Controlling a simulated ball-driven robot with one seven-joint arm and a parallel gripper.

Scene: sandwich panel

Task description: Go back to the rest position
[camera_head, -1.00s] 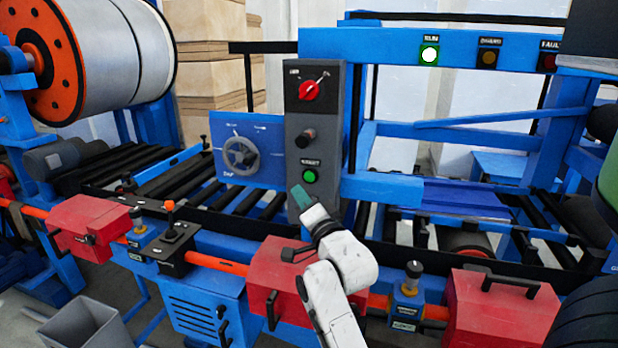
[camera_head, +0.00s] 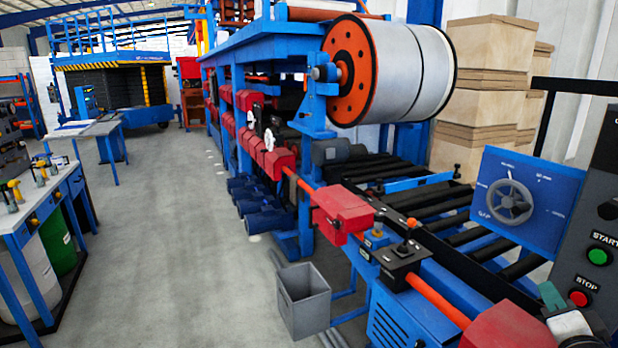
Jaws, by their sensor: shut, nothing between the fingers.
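My gripper (camera_head: 551,296) shows at the lower right edge of the view, with a green tip on my white arm. It is shut and holds nothing. It is in front of the dark grey control post (camera_head: 604,210), just left of the red STOP button (camera_head: 580,298) and below the green START button (camera_head: 599,256). I cannot tell whether it touches the post. Most of my arm is cut off by the bottom edge.
The blue handwheel panel (camera_head: 545,180), a black joystick box (camera_head: 402,262) and red boxes (camera_head: 342,212) line the machine. A grey bin (camera_head: 304,300) stands on the floor before it. A workbench (camera_head: 40,195) is at left. The grey floor (camera_head: 185,240) between is clear.

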